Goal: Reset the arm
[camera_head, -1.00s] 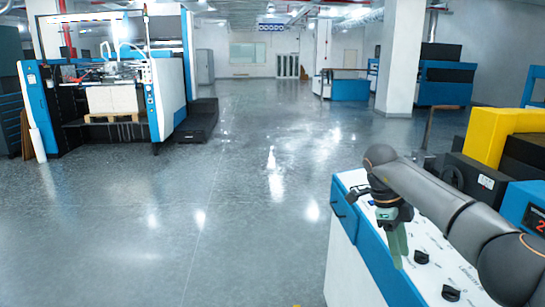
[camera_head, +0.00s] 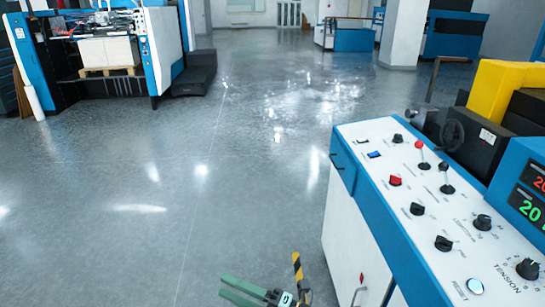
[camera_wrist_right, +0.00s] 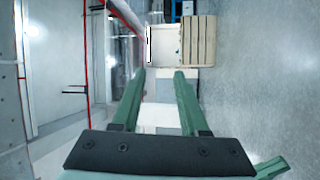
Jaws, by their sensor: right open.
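My right gripper (camera_head: 226,286) shows at the bottom middle of the head view, low in front of the machine's white side. Its two green fingers point left, apart and with nothing between them. In the right wrist view the same gripper (camera_wrist_right: 160,74) shows both green fingers spread and empty. The control console (camera_head: 385,205) of the laminating machine stands on the right, with its knobs, levers and lit blue reset button (camera_head: 475,286) uncovered. The gripper is clear of the panel. Most of my right arm is out of the picture. My left gripper is not in view.
A blue and white press (camera_head: 160,45) with a stack on a pallet stands at the back left. A yellow part (camera_head: 497,92) and a handwheel (camera_head: 451,135) are behind the console. The grey floor (camera_head: 150,210) in the middle and left is open.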

